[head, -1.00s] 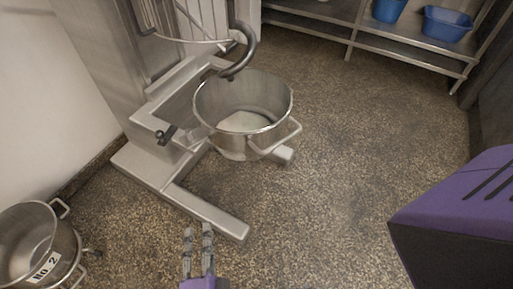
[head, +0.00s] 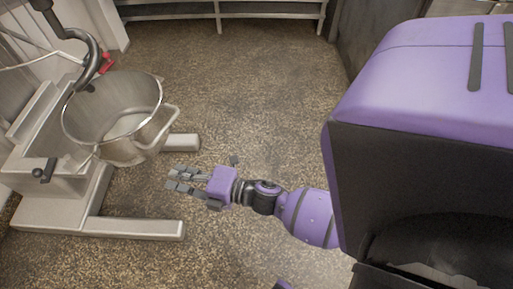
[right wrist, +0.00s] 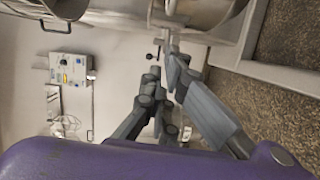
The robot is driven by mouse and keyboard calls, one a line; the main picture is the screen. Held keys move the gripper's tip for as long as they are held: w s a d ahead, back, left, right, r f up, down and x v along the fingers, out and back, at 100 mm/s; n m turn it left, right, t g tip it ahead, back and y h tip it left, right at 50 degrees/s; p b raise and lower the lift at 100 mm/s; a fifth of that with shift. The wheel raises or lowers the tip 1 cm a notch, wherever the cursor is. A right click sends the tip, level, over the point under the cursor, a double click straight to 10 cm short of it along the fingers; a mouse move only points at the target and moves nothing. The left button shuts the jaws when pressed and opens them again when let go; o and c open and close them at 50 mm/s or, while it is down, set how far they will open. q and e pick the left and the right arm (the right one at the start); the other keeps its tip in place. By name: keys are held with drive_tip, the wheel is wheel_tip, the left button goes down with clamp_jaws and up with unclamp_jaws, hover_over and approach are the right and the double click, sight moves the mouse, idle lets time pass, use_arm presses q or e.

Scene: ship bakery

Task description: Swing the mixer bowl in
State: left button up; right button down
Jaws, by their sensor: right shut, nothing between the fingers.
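The steel mixer bowl (head: 128,128) sits in its cradle on the right side of the mixer, its handle toward the open floor. The dark mixing hook (head: 94,62) hangs at the bowl's left rim. A dark-knobbed lever (head: 43,174) sticks out from the mixer frame left of the bowl. My right gripper (head: 173,179) is shut and empty, to the right of and apart from the bowl, pointing left toward the mixer. In the right wrist view its fingers (right wrist: 164,72) point toward the mixer frame, and part of the bowl (right wrist: 203,10) shows at the top. My left gripper is out of view.
The mixer's base leg (head: 135,229) lies low along the floor in front, and a shorter foot (head: 181,142) shows beside the bowl. The speckled floor (head: 255,90) beyond is clear. A steel shelf (head: 250,12) stands at the back. A control box (right wrist: 70,69) is on the wall.

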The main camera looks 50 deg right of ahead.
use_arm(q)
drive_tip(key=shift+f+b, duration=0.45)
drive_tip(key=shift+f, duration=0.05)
use_arm(e)
drive_tip(key=w+a, duration=0.1)
drive_tip(key=w, duration=0.9)
drive_tip(key=shift+w+a+f, duration=0.2)
drive_tip(key=shift+w+f, duration=0.1)
drive_tip(key=shift+w, duration=0.1)
